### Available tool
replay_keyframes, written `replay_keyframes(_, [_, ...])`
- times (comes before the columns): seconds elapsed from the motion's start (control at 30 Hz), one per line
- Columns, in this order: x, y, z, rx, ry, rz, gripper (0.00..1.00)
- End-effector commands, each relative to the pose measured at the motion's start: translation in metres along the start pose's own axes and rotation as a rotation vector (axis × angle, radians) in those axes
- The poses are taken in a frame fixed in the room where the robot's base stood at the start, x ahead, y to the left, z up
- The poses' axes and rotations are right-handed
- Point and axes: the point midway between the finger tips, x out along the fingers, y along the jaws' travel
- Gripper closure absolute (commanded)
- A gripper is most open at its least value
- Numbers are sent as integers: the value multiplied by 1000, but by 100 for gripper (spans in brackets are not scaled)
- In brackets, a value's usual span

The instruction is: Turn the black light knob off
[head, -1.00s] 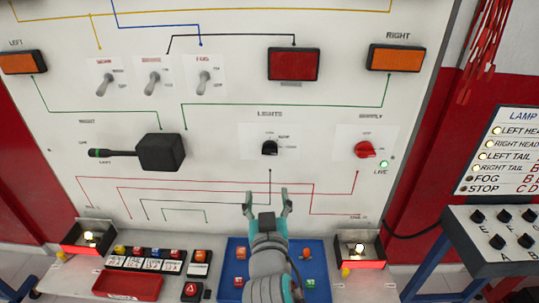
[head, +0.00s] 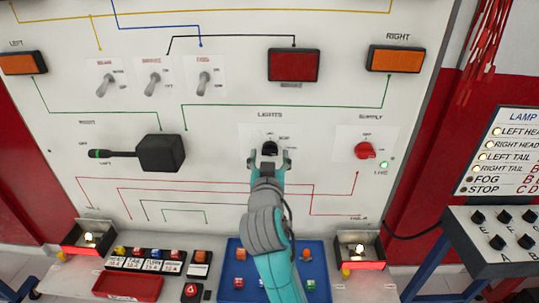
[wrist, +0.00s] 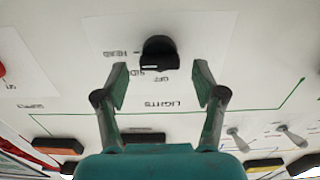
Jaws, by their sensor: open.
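The black light knob (head: 269,148) sits on a white plate under the word LIGHTS on the upright panel. In the wrist view the knob (wrist: 159,54) shows upside down, with a white pointer line and labels OFF, SIDE and HEAD around it. The pointer line lies near the labels SIDE and OFF; which one it marks I cannot tell for sure. My gripper (head: 269,158) is open in front of the panel, just below the knob in the head view. In the wrist view my gripper's fingertips (wrist: 160,80) stand on either side, short of the knob and apart from it.
The red supply knob (head: 364,150) is to the right. A black stalk switch (head: 160,153) sticks out at the left. Toggle switches (head: 154,84) and a red lamp (head: 293,65) are above. A blue tray (head: 236,270) and lit lamp boxes (head: 359,249) lie below.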

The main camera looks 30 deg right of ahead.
Motion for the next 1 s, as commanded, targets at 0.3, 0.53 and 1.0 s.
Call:
replay_keyframes(0.3, [12, 0, 0, 1, 1, -1, 30])
replay_keyframes(0.53, [12, 0, 0, 1, 0, -1, 50])
replay_keyframes(1.0, [12, 0, 0, -26, 0, -1, 90])
